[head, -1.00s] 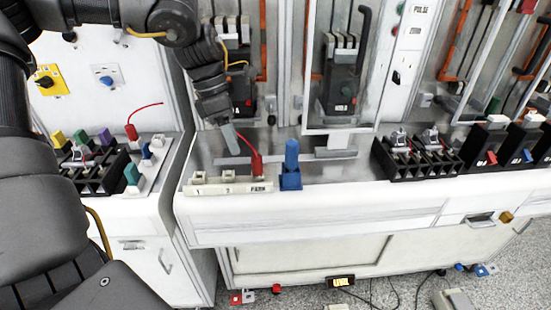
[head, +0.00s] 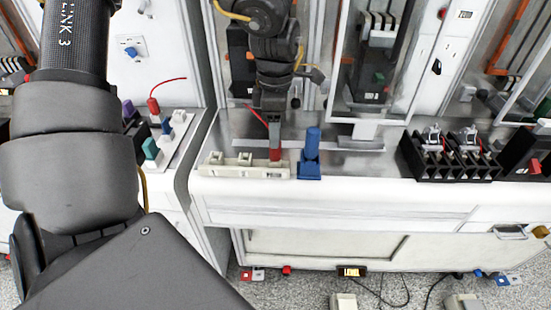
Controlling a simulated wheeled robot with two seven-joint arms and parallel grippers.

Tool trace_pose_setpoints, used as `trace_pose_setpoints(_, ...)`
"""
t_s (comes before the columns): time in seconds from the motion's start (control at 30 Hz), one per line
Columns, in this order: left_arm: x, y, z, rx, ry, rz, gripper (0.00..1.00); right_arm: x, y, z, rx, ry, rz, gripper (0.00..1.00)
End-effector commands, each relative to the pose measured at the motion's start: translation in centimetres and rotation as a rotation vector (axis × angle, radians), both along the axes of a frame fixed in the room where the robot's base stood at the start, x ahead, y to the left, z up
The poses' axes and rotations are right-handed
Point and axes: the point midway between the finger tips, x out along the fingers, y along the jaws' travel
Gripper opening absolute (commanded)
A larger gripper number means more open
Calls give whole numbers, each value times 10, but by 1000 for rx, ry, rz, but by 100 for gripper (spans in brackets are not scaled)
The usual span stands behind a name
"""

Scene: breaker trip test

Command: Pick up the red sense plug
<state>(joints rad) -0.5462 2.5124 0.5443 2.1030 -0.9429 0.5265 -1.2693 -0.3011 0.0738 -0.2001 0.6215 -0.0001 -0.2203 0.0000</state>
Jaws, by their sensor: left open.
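The red sense plug (head: 276,154) stands upright at the right end of the white socket strip (head: 225,170), on the front of the grey bench top. Its thin red lead shows just left of my gripper. My left gripper (head: 275,138) points down directly over the plug and is open. Its fingers hide the plug's upper part, and I cannot tell whether they touch it. My right gripper is not in view.
A blue holder with an upright blue piece (head: 311,157) stands close to the right of the plug. A black terminal block (head: 450,165) sits further right. Another red plug (head: 153,106) stands on the left bench. Breaker panels rise behind.

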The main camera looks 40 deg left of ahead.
Motion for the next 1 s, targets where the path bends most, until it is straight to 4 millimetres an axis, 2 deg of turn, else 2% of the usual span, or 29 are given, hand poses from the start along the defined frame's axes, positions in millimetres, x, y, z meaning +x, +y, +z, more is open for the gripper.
trace_pose_setpoints(0.17, 0, 0, -5, -2, 2, 0, 51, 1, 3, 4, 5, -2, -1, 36)
trace_pose_setpoints(0.33, -1, 0, -28, -3, 5, 0, 51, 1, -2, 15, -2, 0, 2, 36)
trace_pose_setpoints(0.5, 0, 0, -48, -2, 1, 1, 51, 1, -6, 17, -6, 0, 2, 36)
trace_pose_setpoints(0.77, 0, 0, -52, -2, -1, 1, 51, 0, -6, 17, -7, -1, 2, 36)
trace_pose_setpoints(1.0, 0, 0, -52, -1, -2, 0, 22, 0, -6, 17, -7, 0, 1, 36)
